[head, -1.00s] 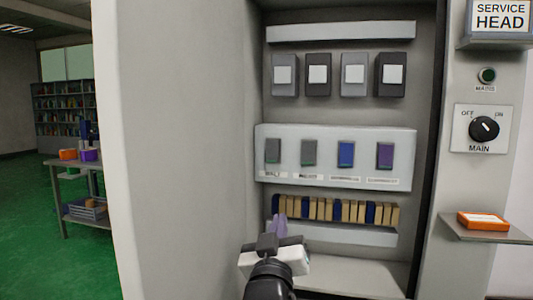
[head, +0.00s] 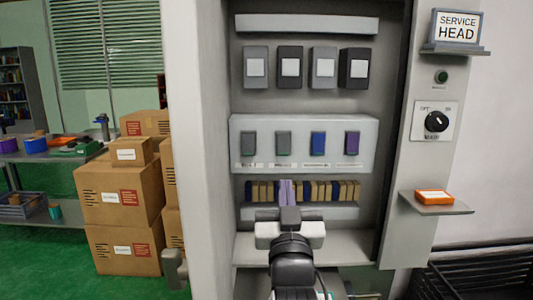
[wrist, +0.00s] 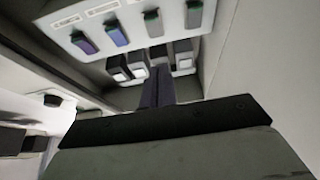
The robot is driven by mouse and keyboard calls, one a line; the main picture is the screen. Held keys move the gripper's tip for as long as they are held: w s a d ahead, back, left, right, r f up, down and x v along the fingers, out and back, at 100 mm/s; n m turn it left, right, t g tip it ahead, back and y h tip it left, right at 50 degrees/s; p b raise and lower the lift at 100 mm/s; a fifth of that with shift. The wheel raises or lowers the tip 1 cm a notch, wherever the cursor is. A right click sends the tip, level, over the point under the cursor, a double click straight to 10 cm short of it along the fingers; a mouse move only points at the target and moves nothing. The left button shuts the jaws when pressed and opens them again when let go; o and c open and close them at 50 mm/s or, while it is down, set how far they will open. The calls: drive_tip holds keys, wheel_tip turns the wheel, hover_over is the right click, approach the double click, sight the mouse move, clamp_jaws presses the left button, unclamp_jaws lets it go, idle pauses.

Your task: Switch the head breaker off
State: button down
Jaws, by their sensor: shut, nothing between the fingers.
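In the head view, a light panel (head: 301,126) inside the open cabinet carries a row of breakers: a left grey-green breaker (head: 249,144), a second one (head: 283,144), a blue one (head: 318,144) and a purple one (head: 352,143). Their labels are too small to read, so I cannot tell which is the head breaker. My gripper (head: 287,190) is shut and empty, its purple fingers upright in front of the terminal row below the panel. In the wrist view its fingers (wrist: 157,88) are together, apart from the breakers.
A SERVICE HEAD sign (head: 457,26), a green lamp (head: 441,77) and a rotary MAIN switch (head: 436,122) are on the right column. An orange box (head: 434,197) lies on a small shelf (head: 438,207) there. Stacked cartons (head: 119,195) stand left of the cabinet wall.

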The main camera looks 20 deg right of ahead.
drive_tip(key=shift+d, duration=0.1)
drive_tip(key=p, duration=0.3)
approach(281, 146)
wheel_tip(281, 146, up, 4)
drive_tip(key=w, duration=0.2)
drive_tip(key=shift+w+d+f, duration=0.2)
drive_tip(key=shift+w+d, duration=0.1)
drive_tip(key=shift+w, duration=0.2)
drive_tip(key=shift+w+d+f, duration=0.2)
drive_tip(key=shift+w+d, duration=0.1)
drive_tip(key=shift+w, duration=0.2)
drive_tip(key=shift+w+d+f, duration=0.2)
drive_tip(key=shift+w+f, duration=0.15)
drive_tip(key=shift+w, duration=0.25)
